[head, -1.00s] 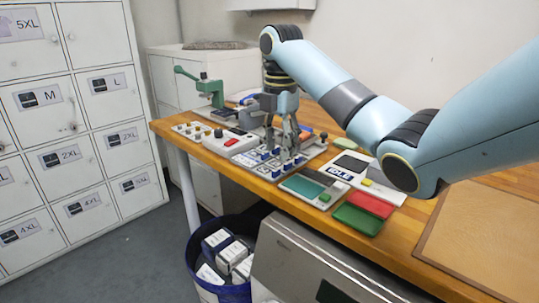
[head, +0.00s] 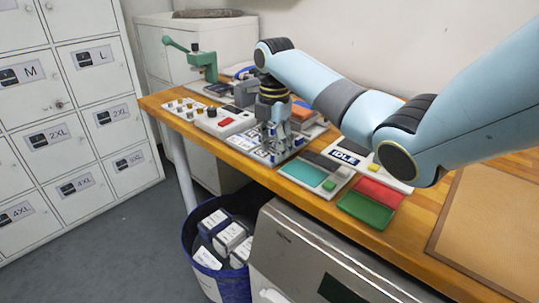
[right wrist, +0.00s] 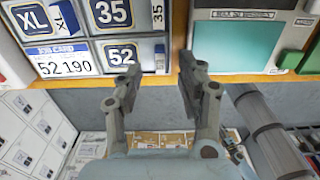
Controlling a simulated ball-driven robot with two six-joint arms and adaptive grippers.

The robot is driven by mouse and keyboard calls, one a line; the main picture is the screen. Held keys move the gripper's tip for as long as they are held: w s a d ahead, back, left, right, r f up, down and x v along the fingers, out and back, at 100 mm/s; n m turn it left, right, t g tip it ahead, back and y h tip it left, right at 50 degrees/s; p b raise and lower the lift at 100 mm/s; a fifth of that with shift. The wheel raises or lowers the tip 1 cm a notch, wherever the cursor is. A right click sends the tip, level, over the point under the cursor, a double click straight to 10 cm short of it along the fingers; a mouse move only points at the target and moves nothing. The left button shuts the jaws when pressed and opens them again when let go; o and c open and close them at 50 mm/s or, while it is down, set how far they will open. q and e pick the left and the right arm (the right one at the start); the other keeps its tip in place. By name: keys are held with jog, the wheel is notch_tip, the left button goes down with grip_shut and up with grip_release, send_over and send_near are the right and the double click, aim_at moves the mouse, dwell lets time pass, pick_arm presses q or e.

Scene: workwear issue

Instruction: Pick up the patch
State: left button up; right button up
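My right gripper (head: 273,143) is low over a white board (head: 251,148) of framed number and size tiles on the wooden counter. In the right wrist view its fingers (right wrist: 156,92) are apart with nothing between them. The board shows there with tiles reading XL (right wrist: 30,18), 35 (right wrist: 112,12) and 52 (right wrist: 122,54), and a job card (right wrist: 65,62) reading 52 190. I cannot tell which piece is the patch. My left gripper is not in view.
A teal-faced panel (head: 303,173), a green tray (head: 365,211) and a red one (head: 378,192) lie right of the board. A control box with a red button (head: 225,121) and a green press (head: 205,62) stand left. A bin (head: 224,232) of boxes is below.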

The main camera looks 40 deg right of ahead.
jog(key=shift+f, duration=0.8)
grip_shut()
jog(key=shift+r, duration=0.15)
